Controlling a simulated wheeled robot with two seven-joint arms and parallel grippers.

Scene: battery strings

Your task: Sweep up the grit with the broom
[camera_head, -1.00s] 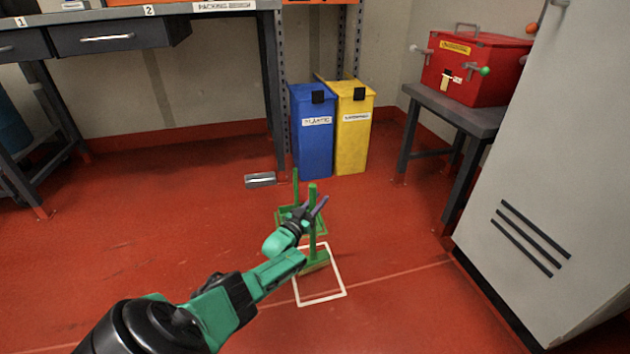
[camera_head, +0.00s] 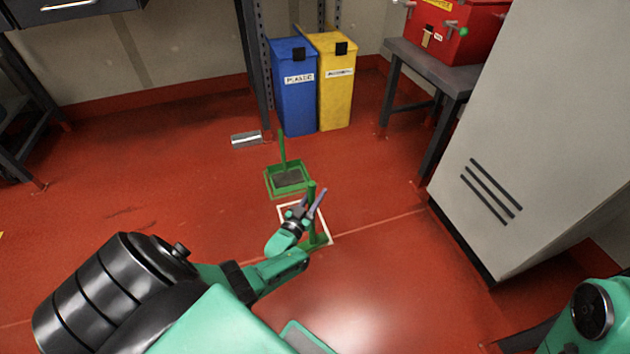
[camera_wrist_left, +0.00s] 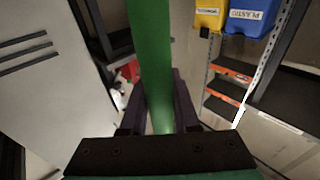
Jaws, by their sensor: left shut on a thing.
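My left gripper (camera_head: 313,203) is shut on the upright green handle of the broom (camera_head: 313,226). In the left wrist view the broom's handle (camera_wrist_left: 150,60) runs up between the two fingers. The broom's head is low, at or close to the floor, inside a white square outline (camera_head: 327,222); I cannot tell whether it touches. A green dustpan (camera_head: 270,182) with an upright handle stands on the floor just beyond, with a dark grey area inside it. I cannot make out any grit for sure. My right gripper is out of view.
A blue bin (camera_head: 295,100) and a yellow bin (camera_head: 336,95) stand against the back wall. A small grey metal object (camera_head: 246,140) lies on the floor left of them. A grey cabinet (camera_head: 520,140) closes off the right. Red floor (camera_head: 150,180) is open to the left.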

